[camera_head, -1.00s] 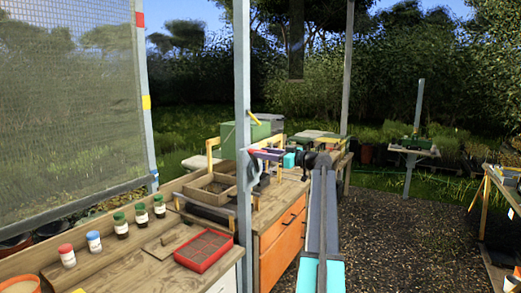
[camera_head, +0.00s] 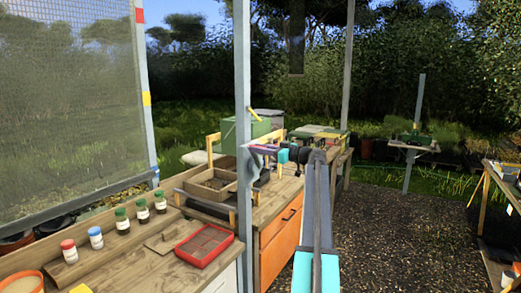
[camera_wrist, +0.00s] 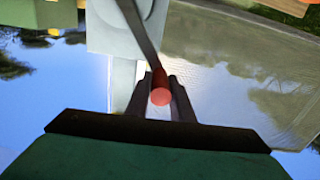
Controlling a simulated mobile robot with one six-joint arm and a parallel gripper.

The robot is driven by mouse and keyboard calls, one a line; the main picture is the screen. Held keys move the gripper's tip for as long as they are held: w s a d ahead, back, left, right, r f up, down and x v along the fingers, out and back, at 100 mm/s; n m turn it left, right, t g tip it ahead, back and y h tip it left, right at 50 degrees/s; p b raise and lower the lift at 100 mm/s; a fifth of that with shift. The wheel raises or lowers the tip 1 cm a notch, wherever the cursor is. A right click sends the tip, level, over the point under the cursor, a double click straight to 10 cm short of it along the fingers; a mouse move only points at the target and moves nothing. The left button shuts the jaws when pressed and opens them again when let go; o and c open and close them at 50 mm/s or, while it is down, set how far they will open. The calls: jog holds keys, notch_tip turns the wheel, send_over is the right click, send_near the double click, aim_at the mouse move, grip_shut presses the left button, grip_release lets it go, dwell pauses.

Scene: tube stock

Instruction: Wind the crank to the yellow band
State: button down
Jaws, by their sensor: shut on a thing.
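The crank shows in the wrist view as a grey arm (camera_wrist: 142,32) ending in a red knob (camera_wrist: 160,96). My gripper (camera_wrist: 162,92) is shut on that knob, with one dark finger on each side. In the head view my gripper (camera_head: 283,155) is beside the grey post (camera_head: 243,190), and the crank there is small and partly hidden. The yellow band (camera_head: 146,99) is on the left post, between a red band (camera_head: 139,15) above and a blue band (camera_head: 155,170) below. The mesh screen (camera_head: 65,110) hangs left of it, its lower edge near the blue band.
A wooden bench (camera_head: 150,262) below holds a red tray (camera_head: 204,245), several capped jars (camera_head: 122,220) and a wooden box (camera_head: 212,190). An orange cabinet (camera_head: 278,250) stands under the bench. Gravel ground (camera_head: 400,240) is open to the right.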

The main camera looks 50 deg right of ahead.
jog(key=shift+d, duration=0.15)
jog(key=shift+f, duration=0.2)
jog(key=shift+a, duration=0.2)
jog(key=shift+a+f+n+b, duration=0.3)
jog(key=shift+a+f+b, duration=0.1)
jog(key=shift+b, duration=0.75)
